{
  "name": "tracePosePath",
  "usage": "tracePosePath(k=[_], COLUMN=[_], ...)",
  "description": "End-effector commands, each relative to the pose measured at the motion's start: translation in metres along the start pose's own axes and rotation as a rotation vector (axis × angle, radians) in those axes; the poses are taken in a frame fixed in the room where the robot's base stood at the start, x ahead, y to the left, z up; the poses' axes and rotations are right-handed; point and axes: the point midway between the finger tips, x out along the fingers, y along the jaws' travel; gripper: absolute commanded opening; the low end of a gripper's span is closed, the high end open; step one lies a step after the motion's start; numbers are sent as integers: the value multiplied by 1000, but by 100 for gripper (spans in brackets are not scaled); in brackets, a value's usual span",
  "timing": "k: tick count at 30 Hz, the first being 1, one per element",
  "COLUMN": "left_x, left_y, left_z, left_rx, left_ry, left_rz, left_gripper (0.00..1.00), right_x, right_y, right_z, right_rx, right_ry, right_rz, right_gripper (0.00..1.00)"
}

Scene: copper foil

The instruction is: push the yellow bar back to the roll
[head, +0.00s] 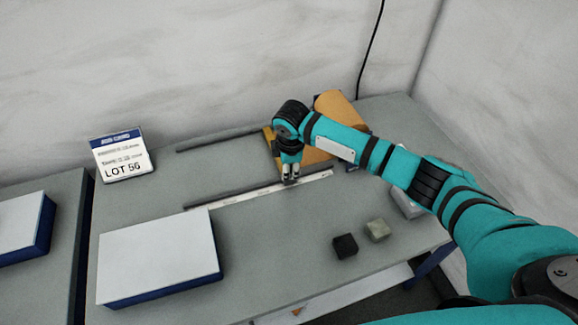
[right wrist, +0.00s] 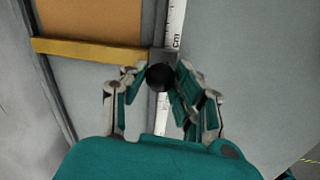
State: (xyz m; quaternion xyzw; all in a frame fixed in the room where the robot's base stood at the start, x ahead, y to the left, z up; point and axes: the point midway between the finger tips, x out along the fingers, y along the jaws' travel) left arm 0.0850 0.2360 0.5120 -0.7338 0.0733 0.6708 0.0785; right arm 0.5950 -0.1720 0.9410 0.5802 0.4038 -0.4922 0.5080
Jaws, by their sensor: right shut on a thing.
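The copper-orange roll (head: 342,108) lies at the back right of the table, with its orange sheet (right wrist: 95,18) reaching left to the yellow bar. The yellow bar (head: 268,140) stands across the two dark rails, a short way left of the roll; it also shows in the right wrist view (right wrist: 90,51). A round black knob (right wrist: 160,77) sits at the bar's near end, over the near rail. My right gripper (head: 290,180) points down there, its fingers shut around the knob. My arm hides part of the sheet and roll. My left gripper is out of view.
A white ruler (head: 260,193) marked in cm runs along the near rail (head: 233,189). The far rail (head: 215,138) lies behind. A dark cube (head: 345,246) and a grey-green cube (head: 377,230) lie at front right. A white-topped blue block (head: 158,255) and a LOT 56 sign (head: 122,157) are at left.

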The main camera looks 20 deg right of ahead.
Motion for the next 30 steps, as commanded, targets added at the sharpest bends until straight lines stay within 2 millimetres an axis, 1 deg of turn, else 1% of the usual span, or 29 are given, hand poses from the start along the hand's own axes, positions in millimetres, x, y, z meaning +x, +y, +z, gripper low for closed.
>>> tracePosePath(k=[1,3,11,14,17,21,24,27,30], left_x=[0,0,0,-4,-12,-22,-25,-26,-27], left_y=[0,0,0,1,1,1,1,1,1], left_z=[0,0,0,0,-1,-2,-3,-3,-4], left_rx=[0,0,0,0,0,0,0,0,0], left_ry=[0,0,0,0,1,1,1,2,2], left_rz=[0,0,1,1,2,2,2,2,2], left_gripper=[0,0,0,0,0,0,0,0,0], right_x=[0,0,0,-1,-2,0,2,4,4], right_y=[0,0,0,1,6,13,18,22,24], right_z=[0,0,0,8,28,68,94,111,120], right_rx=[0,0,0,2,5,8,7,5,4], right_ry=[0,0,0,-2,-3,-4,-4,-2,-1], right_rz=[-1,-1,-1,-3,-3,-4,-3,-3,-1], right_gripper=[7,0,0,0,0,0,0,0,0])
